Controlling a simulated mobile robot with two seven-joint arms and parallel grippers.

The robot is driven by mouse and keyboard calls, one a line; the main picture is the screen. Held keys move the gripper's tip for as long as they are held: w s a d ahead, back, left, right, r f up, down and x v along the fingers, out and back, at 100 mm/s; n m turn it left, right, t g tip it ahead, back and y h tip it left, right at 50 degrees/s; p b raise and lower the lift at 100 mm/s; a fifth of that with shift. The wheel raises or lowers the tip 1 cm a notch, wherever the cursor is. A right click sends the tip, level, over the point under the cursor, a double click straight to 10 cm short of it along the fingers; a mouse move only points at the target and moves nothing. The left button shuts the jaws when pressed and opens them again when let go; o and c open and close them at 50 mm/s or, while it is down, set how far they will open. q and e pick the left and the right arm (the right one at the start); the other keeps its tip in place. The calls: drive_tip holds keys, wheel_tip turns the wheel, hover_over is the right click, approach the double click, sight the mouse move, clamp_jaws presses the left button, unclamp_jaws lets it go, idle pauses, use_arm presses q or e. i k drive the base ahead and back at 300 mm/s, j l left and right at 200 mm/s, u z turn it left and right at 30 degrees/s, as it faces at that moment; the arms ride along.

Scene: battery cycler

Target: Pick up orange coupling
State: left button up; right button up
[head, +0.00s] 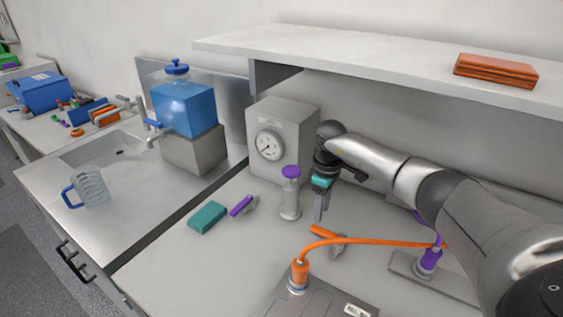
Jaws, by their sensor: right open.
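An orange coupling (299,276) stands upright on a dark grey plate (322,306) at the bottom of the head view. An orange hose (375,242) runs from its top to the right. My right gripper (320,213) is open and points down above the bench, up and to the right of the coupling and apart from it. No object shows between its fingers. My left gripper is not in view.
An orange-and-grey piece (322,234) lies near the hose. A purple-topped cylinder (290,196) stands left of my gripper, before a gauge box (281,140). A purple coupling (430,260) stands at right. A shelf (400,65) overhangs the back.

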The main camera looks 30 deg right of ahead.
sight(300, 269)
drive_tip(key=k+j, duration=0.25)
drive_tip(key=k, duration=0.2)
drive_tip(key=k+j, duration=0.2)
drive_tip(key=k, duration=0.3)
drive_tip(key=k+j, duration=0.25)
drive_tip(key=k, duration=0.2)
drive_tip(key=k+j, duration=0.25)
drive_tip(key=k, duration=0.25)
